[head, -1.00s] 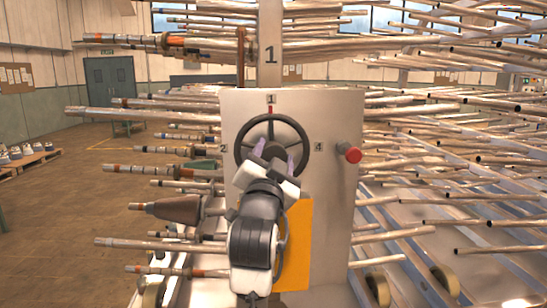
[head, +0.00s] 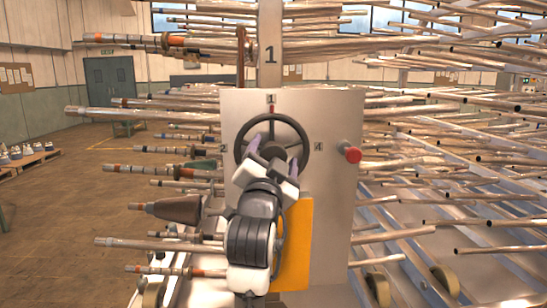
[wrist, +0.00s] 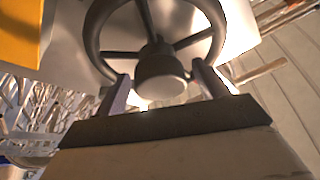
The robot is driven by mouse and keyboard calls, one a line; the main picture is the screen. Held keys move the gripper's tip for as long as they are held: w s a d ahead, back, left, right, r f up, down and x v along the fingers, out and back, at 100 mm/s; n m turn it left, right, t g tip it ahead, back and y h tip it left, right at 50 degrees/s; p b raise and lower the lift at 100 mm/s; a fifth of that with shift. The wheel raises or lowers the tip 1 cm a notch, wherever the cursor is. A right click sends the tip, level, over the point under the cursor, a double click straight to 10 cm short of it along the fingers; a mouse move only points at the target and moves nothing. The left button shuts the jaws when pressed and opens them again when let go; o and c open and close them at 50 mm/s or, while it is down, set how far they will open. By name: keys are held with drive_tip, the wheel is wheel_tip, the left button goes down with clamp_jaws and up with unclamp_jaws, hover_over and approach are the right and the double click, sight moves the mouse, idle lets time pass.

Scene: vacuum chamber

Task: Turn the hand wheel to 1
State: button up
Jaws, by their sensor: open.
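The dark hand wheel (head: 304,133) is upright on a pale panel (head: 337,215). The panel shows "1" (head: 271,98) above the wheel, "2" (head: 222,149) at left and "4" (head: 318,147) at right. A small red mark (head: 271,109) lies at the top of the wheel, just under the "1". My gripper (head: 273,155) is in front of the wheel, fingers apart, hiding its lower part. In the wrist view my gripper (wrist: 163,85) is open, one finger on each side of the round hub (wrist: 162,75). I cannot tell whether the fingers touch it.
A red button (head: 352,154) sticks out at the panel's right edge. A yellow-orange plate (head: 298,245) is low on the panel behind my arm. Many metal rods (head: 440,145) fill the right side; others stick out at left. Open floor (head: 75,215) lies at far left.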

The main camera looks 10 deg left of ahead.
drive_tip(key=b+v, duration=0.5)
drive_tip(key=v, duration=0.8)
drive_tip(key=shift+s+b, duration=0.4)
drive_tip(key=shift+f, duration=0.1)
